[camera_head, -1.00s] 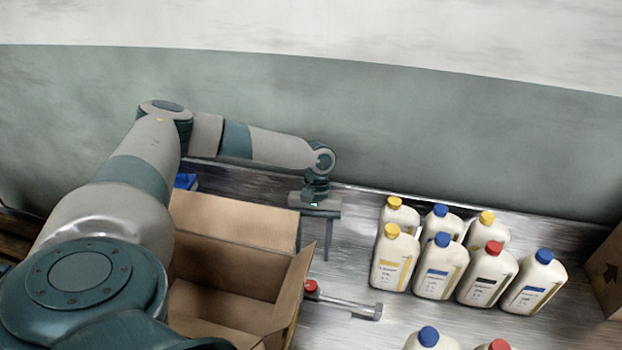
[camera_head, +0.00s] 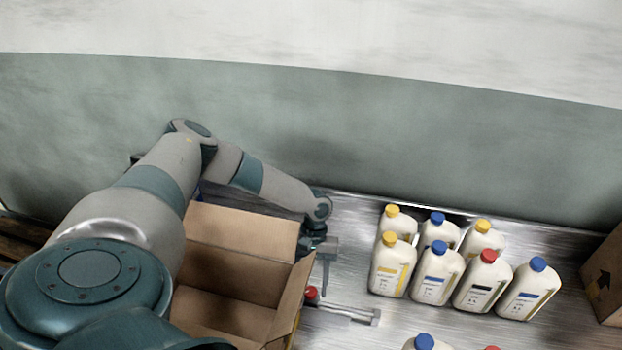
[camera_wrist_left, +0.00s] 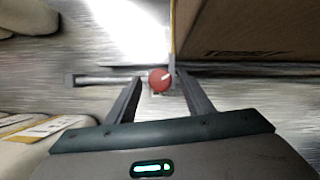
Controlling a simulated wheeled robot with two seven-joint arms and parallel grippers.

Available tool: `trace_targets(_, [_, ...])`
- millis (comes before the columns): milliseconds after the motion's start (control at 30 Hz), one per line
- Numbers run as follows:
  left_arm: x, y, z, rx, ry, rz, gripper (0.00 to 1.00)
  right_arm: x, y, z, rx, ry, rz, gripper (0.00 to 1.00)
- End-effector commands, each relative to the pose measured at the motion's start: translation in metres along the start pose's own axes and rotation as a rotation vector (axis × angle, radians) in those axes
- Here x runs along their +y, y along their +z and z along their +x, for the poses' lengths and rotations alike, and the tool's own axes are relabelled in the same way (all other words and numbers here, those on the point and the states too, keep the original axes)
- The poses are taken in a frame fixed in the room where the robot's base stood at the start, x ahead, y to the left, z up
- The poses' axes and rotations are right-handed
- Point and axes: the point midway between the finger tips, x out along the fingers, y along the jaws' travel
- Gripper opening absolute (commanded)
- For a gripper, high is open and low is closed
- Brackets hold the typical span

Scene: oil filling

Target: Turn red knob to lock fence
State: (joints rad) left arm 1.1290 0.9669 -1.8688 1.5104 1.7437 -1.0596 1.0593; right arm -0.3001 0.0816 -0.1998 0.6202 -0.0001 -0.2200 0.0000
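The red knob (camera_head: 311,293) sits on the metal table just right of the open cardboard box. In the left wrist view the knob (camera_wrist_left: 160,80) is round with a pale mark on top. The fence (camera_head: 348,313) is a grey metal bar running right from the knob, and it also shows in the left wrist view (camera_wrist_left: 105,80). My left gripper (camera_head: 325,281) points down close to the knob. In the left wrist view its two fingers (camera_wrist_left: 158,83) are spread, with the knob showing between their tips; contact cannot be told. My right gripper is not in view.
The open cardboard box (camera_head: 243,226) stands close on the left of the knob. Several white bottles (camera_head: 435,275) with yellow, blue and red caps stand to the right. Another carton (camera_head: 606,280) is at the right edge. Bare table lies between fence and bottles.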

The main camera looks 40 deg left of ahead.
Motion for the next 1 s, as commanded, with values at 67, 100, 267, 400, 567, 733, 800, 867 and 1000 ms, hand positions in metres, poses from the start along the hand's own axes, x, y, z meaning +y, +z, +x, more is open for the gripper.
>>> trace_targets(67, [0.0,-0.0001,-0.0003,0.0,0.0,0.0,0.31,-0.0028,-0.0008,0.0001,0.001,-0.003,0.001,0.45])
trace_targets(100, [0.0,-0.0001,-0.0004,0.0,0.0,0.0,0.21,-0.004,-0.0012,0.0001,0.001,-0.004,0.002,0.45])
trace_targets(267, [0.0,-0.0001,-0.0006,0.0,0.0,0.0,0.07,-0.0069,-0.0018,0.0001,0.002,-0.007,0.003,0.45])
trace_targets(400, [0.0001,-0.0001,-0.0006,0.0,-0.003,0.007,0.07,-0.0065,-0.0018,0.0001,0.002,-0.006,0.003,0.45])
trace_targets(567, [0.0007,-0.0001,-0.0006,0.0,-0.016,0.04,0.07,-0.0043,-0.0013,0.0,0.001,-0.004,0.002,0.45])
trace_targets(733, [0.0014,0.0001,-0.0007,0.0,-0.046,0.112,0.07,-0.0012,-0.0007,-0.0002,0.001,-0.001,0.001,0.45])
trace_targets(800, [0.0016,0.0001,-0.0006,0.0,-0.063,0.152,0.07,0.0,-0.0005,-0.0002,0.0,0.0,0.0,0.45])
trace_targets(867, [0.0022,0.0,-0.0008,0.001,-0.078,0.19,0.07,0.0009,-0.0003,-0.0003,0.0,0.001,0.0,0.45])
trace_targets(1000, [0.0037,0.0004,-0.0009,0.0,-0.115,0.281,0.07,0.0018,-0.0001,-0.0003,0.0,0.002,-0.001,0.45])
